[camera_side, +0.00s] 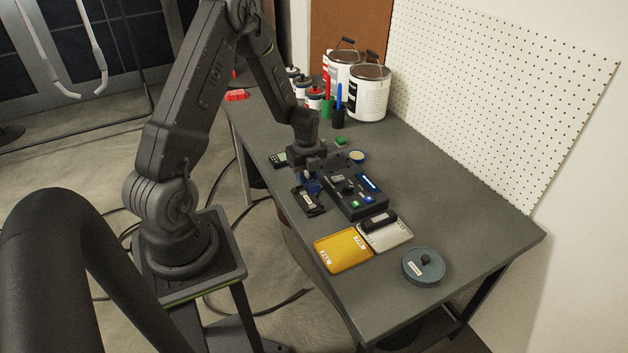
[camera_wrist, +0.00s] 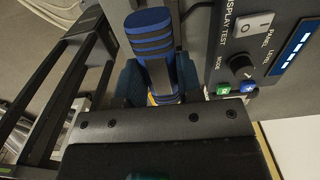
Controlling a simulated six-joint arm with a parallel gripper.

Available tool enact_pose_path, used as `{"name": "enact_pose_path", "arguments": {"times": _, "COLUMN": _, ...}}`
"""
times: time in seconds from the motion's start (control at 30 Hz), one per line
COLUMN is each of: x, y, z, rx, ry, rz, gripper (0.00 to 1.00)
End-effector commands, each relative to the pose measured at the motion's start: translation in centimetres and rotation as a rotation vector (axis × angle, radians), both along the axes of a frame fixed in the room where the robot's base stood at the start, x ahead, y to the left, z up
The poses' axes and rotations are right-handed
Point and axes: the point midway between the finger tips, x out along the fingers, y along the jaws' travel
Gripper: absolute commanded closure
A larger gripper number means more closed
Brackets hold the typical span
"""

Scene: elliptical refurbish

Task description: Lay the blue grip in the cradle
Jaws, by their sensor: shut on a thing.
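The blue grip (camera_wrist: 150,38) shows in the wrist view as a blue block with dark stripes. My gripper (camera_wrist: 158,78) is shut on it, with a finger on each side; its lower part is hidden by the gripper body. In the side view my gripper (camera_side: 310,176) is low over the table, and a bit of blue shows below it. A black open frame with a label, which looks like the cradle (camera_side: 308,201), lies just below and beside the gripper. Its bars (camera_wrist: 72,85) show left of the grip in the wrist view. I cannot tell whether grip and cradle touch.
The display test box (camera_side: 345,206) stands close to the right of the grip. A yellow tray (camera_side: 343,250), a pale tray (camera_side: 390,238) with a black grip (camera_side: 378,221), and a round grey-blue container (camera_side: 423,266) lie nearer. Paint cans (camera_side: 368,95) stand at the back.

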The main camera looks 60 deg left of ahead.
Motion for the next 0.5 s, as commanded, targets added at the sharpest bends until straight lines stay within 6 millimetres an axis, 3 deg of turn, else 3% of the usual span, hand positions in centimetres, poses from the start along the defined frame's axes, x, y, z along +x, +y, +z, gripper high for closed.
{"name": "enact_pose_path", "arguments": {"times": 0.5, "x": 0.0, "y": -0.1, "z": -3.7, "rx": -0.001, "ry": 0.001, "rz": 0.0, "gripper": 0.91}}
